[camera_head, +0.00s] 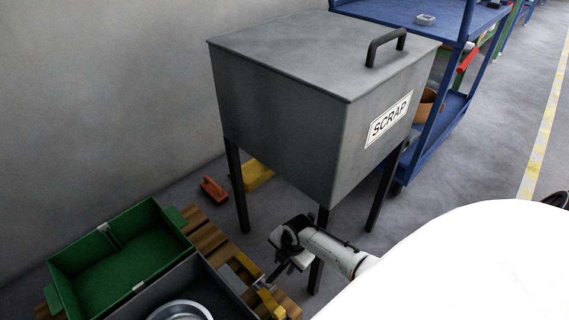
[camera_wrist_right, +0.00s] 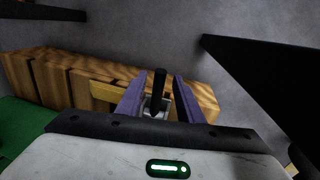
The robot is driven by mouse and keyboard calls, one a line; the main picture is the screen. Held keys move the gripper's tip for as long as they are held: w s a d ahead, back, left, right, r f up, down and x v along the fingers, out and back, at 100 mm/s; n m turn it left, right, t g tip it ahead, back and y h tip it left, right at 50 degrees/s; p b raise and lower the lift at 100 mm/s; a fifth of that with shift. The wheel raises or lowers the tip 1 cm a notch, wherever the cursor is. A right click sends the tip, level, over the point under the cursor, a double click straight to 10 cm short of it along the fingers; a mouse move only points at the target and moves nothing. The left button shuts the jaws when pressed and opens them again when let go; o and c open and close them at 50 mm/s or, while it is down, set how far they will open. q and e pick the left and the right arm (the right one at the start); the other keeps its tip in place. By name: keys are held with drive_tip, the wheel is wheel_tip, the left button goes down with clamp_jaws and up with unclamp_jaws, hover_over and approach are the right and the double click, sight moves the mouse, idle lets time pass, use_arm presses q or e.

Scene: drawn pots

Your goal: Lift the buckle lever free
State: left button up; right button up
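The buckle lever (camera_wrist_right: 160,82) is a short black bar standing up from a small grey metal base in the right wrist view. The two purple fingers of my right gripper (camera_wrist_right: 159,86) are apart, one on each side of the lever, with a gap showing on both sides. In the head view my right gripper (camera_head: 273,277) reaches down at the right end of the wooden slats, by a yellow part (camera_head: 268,301). The lever is too small and dark there to make out clearly. My left gripper is not in view.
A grey SCRAP bin (camera_head: 290,130) on black legs stands close behind my right arm. A green crate (camera_head: 125,258) and a grey box holding a round metal pot (camera_head: 182,311) sit on a wooden pallet (camera_head: 205,236). A blue cart (camera_head: 440,115) stands at the back right.

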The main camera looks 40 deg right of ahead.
drive_tip(key=shift+f, duration=0.1)
drive_tip(key=shift+c, duration=0.4)
clamp_jaws()
